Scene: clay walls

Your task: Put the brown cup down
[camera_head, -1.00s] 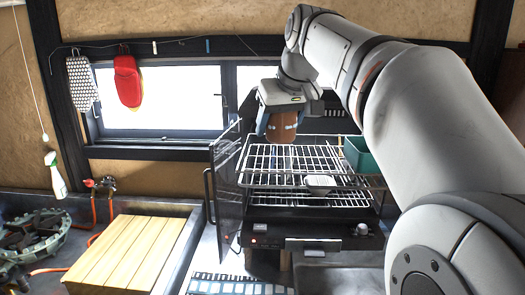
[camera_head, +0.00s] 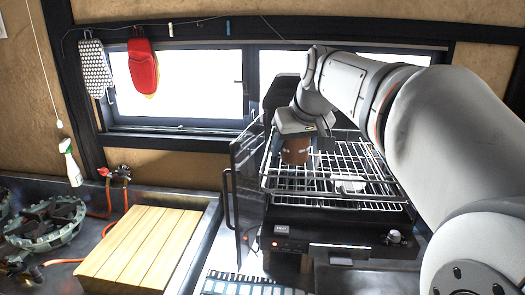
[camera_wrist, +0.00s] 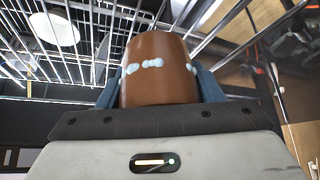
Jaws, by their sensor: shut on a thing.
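The brown cup (camera_head: 296,151) has a band of pale blue dots, which shows clearly in the wrist view (camera_wrist: 157,72). My gripper (camera_head: 296,140) is shut on the cup, with a blue finger on each side of it in the wrist view. In the head view the cup is at the wire rack (camera_head: 325,190) of the dish drainer or oven-like unit, over its back left part. I cannot tell whether the cup touches the wires.
A small white dish (camera_head: 349,183) sits on the rack to the right of the cup. An open glass door (camera_head: 248,190) stands at the rack's left.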

